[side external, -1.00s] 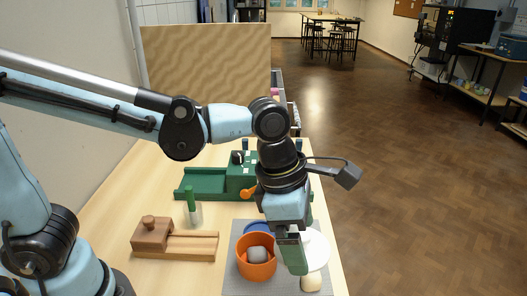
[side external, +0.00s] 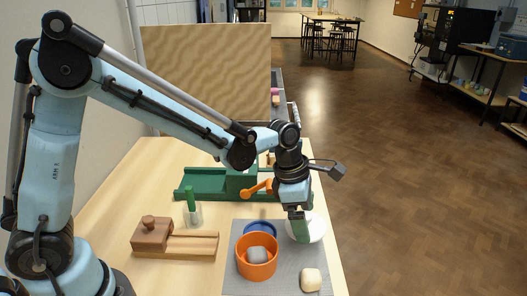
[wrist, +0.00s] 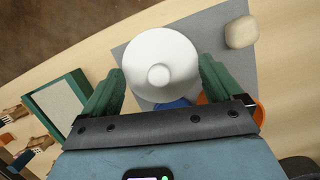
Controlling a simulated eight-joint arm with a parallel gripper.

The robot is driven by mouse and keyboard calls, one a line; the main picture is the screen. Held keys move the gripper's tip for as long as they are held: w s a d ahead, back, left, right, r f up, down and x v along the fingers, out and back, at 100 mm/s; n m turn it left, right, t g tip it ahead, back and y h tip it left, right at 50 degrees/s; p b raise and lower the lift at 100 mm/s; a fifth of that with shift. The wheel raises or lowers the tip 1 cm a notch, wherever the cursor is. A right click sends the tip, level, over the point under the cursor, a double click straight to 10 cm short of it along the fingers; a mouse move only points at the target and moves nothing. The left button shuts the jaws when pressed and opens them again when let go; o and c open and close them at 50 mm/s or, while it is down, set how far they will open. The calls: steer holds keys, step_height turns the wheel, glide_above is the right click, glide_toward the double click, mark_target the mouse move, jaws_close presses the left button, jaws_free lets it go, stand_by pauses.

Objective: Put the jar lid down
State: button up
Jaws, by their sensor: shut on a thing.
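The jar lid (side external: 316,228) is a white disc at the far right part of the grey mat in the side external view. In the wrist view the lid (wrist: 158,50) shows from above with a round knob at its middle. My gripper (wrist: 161,72) has a green finger on either side of the lid and is shut on it. In the side external view my gripper (side external: 300,229) points down and hides the lid's left part. I cannot tell whether the lid touches the mat or hangs just above it.
The grey mat (side external: 235,284) also bears an orange bowl (side external: 256,271) with a grey lump in it, a blue dish (side external: 260,227) and a cream block (side external: 311,280). A wooden block piece (side external: 150,232) and a green fixture (side external: 205,184) stand left and behind. The table's right edge is close.

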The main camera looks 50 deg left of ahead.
steer(key=shift+w+a+f, duration=0.1)
steer(key=shift+f, duration=2)
steer(key=shift+f, duration=0.15)
steer(key=o, duration=0.7)
